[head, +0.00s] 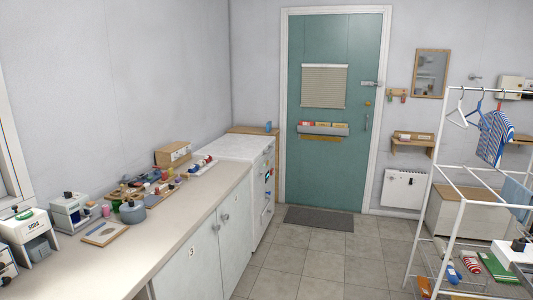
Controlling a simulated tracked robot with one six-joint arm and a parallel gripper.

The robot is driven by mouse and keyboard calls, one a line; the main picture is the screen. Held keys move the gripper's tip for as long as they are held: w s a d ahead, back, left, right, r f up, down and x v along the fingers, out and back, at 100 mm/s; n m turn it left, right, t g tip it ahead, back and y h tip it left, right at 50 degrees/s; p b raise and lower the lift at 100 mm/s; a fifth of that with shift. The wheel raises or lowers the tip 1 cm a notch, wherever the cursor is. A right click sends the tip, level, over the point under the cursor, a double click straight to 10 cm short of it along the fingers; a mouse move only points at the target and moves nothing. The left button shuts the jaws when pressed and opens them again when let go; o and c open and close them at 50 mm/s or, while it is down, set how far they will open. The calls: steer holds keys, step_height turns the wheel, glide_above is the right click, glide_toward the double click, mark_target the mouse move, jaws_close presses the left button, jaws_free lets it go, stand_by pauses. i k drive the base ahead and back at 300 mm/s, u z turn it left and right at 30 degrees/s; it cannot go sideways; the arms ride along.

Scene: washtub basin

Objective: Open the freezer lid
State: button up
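A white chest-like unit (258,205) stands at the far end of the counter, against the left wall. It looks like the freezer. Its pale flat top (236,147) appears to be the lid and lies level, looking shut. Small coloured items show on its front face, too small to make out. A handle or hinge on the lid cannot be told from here. My gripper is not in view.
A white drying rack (447,180) with clothes stands at the right. The tiled floor (310,260) between them is clear, up to a grey mat (319,219) before a teal door (335,165).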

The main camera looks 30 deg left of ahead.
mark_target(245, 148)
steer(key=u, duration=0.05)
steer(key=i, duration=1.8)
steer(key=u, duration=0.35)
steer(key=i, duration=1.45)
steer(key=u, duration=0.5)
steer(key=i, duration=0.75)
steer(key=u, duration=0.65)
steer(key=i, duration=0.8)
steer(key=u, duration=0.8)
steer(key=i, duration=0.75)
steer(key=u, duration=0.35)
